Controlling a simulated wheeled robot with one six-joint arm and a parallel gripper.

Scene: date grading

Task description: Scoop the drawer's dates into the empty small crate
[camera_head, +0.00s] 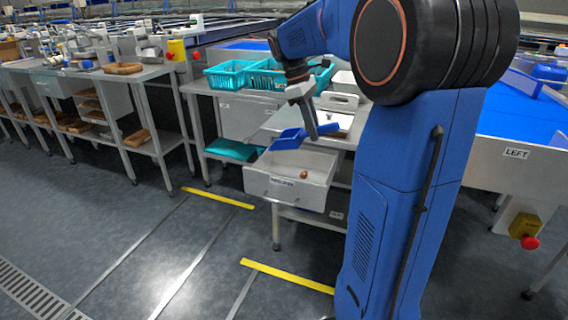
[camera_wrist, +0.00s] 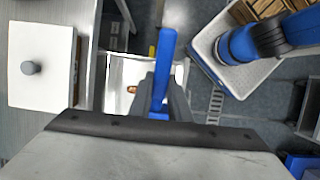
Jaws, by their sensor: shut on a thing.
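A blue scoop (camera_head: 289,138) is held by my gripper (camera_head: 312,128) above the open drawer. My gripper is shut on the scoop's handle; the scoop also shows in the wrist view (camera_wrist: 163,70). The pale drawer (camera_head: 262,183) is pulled out under the bench and has a label on its front. A brown date or small cluster (camera_head: 304,174) lies on its floor and shows in the wrist view (camera_wrist: 131,89). Part of the drawer is hidden by the scoop. Teal crates (camera_head: 225,68) stand on the bench behind; I cannot tell which is the empty small one.
A lidded white box with a grey knob (camera_wrist: 40,40) sits on the bench left of the drawer in the wrist view. A teal crate (camera_head: 232,150) is on the lower shelf. Yellow floor strips (camera_head: 218,198) mark open floor before the bench.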

